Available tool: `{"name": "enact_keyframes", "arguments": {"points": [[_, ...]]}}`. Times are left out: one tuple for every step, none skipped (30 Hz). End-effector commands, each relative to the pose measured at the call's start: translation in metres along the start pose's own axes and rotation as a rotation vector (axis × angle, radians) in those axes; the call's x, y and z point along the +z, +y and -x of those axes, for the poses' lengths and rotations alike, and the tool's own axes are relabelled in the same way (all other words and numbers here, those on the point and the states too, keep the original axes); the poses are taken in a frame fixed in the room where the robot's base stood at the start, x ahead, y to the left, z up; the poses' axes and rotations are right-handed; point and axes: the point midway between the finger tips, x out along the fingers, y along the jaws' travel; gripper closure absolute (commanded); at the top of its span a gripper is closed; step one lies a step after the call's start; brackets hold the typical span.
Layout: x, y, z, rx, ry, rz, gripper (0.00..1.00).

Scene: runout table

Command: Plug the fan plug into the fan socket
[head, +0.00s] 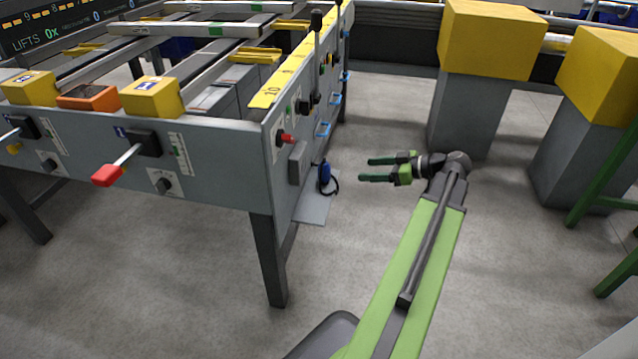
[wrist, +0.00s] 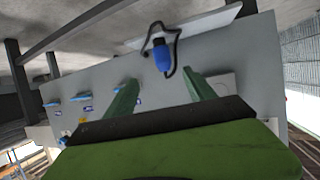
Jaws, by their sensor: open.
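The blue fan plug (head: 325,173) with a looped black cable is at the end panel of the table, just above a small grey shelf. It also shows in the wrist view (wrist: 162,58), upper middle, beyond my fingertips. My gripper (head: 366,169) is open and empty, to the right of the plug and apart from it, with its fingers pointing left towards the panel. In the wrist view, the green fingers (wrist: 161,80) spread below the plug. I cannot clearly make out the fan socket; a grey box (head: 297,163) on the panel is left of the plug.
The table's end panel (head: 280,190) carries a red-tipped lever (head: 286,138), black levers and several blue handles (head: 324,129). The small shelf (head: 313,209) juts out low. Yellow blocks on grey pedestals (head: 468,115) stand behind my arm. Floor between gripper and panel is clear.

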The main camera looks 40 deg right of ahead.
Motion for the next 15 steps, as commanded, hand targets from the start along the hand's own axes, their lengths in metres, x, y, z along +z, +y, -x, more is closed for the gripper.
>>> {"name": "enact_keyframes", "arguments": {"points": [[0.001, 0.001, 0.003, 0.004, 0.003, 0.002, 0.37], [0.0, 0.001, 0.003, 0.005, 0.003, 0.002, 0.37], [0.001, 0.001, 0.002, 0.006, 0.002, 0.001, 0.37], [0.001, 0.002, -0.001, 0.006, 0.002, 0.001, 0.37], [0.002, 0.002, -0.004, 0.007, 0.002, 0.0, 0.37], [0.004, 0.002, -0.011, 0.007, 0.001, 0.0, 0.37], [0.005, 0.002, -0.018, 0.008, 0.001, 0.0, 0.37], [0.005, 0.002, -0.026, 0.008, 0.001, 0.0, 0.37], [0.006, 0.003, -0.036, 0.008, 0.001, -0.001, 0.37], [0.007, 0.003, -0.043, 0.009, 0.001, -0.002, 0.37], [0.007, 0.003, -0.051, 0.009, 0.0, -0.002, 0.37], [0.007, 0.004, -0.06, 0.01, 0.0, -0.003, 0.37], [0.007, 0.004, -0.068, 0.01, 0.0, -0.002, 0.37], [0.007, 0.004, -0.075, 0.01, 0.0, -0.002, 0.37], [0.007, 0.004, -0.084, 0.011, 0.0, -0.003, 0.37]]}}
